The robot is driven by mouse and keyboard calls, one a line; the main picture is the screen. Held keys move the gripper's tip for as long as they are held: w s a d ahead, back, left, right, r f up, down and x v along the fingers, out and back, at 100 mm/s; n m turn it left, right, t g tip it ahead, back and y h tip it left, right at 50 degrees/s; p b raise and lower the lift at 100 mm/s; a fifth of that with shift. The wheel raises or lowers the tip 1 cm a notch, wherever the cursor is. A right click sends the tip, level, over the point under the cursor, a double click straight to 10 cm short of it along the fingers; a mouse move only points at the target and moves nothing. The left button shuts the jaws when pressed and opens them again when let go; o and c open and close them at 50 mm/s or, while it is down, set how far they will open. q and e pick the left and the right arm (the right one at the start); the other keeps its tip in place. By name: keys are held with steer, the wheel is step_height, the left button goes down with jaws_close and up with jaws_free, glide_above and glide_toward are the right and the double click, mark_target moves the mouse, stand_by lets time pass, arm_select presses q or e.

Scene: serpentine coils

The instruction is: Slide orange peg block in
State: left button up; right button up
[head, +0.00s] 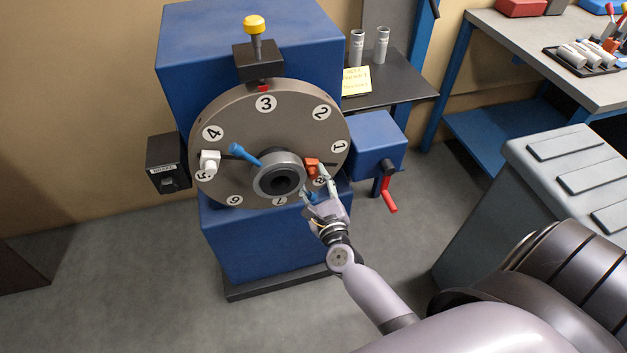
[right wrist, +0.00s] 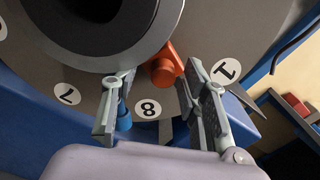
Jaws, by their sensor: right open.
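The orange peg block (head: 311,167) sits on the face of the round numbered dial (head: 240,110), right of the grey central hub (head: 262,182) and near the number 8. My right gripper (head: 316,182) is open just in front of it. In the right wrist view the orange peg block (right wrist: 165,66) shows beyond and between the spread fingers of my right gripper (right wrist: 158,95), close to the right finger. I cannot tell whether they touch. A blue peg (right wrist: 124,118) shows beside the left finger. My left gripper is not in view.
A blue peg (head: 242,153) and a white block (head: 209,162) are also on the dial. A yellow-topped plunger (head: 255,30) stands above it. A blue box with a red crank (head: 388,194) is at its right. A grey cabinet (head: 520,200) stands to the right.

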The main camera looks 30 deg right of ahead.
steer(key=shift+s, duration=0.1)
steer(key=v, duration=1.2)
steer(key=shift+a, duration=0.1)
steer(key=s+a+f+n+g+y, duration=0.2)
steer(key=s+f+n+g, duration=0.15)
steer(key=f+n, duration=0.6)
steer(key=s+a+f+n+g+y, duration=0.2)
steer(key=s+f+n, duration=0.3)
steer(key=f, duration=0.7)
steer(key=s+a+f+n+g+y, duration=0.1)
steer(key=s+a+f+n+g, duration=0.15)
steer(key=f+n, duration=0.65)
steer(key=s+d+f+n+g, duration=0.2)
steer(key=s+f+n+g, duration=0.2)
steer(key=s, duration=0.6)
steer(key=s+d+f+n+g+h, duration=0.1)
steer(key=s+d+f+n+g, duration=0.2)
steer(key=s+f+n, duration=0.6)
steer(key=s+f+g, duration=0.1)
steer(key=s+f, duration=0.1)
steer(key=shift+s+g, duration=0.3)
steer(key=shift+s, duration=0.05)
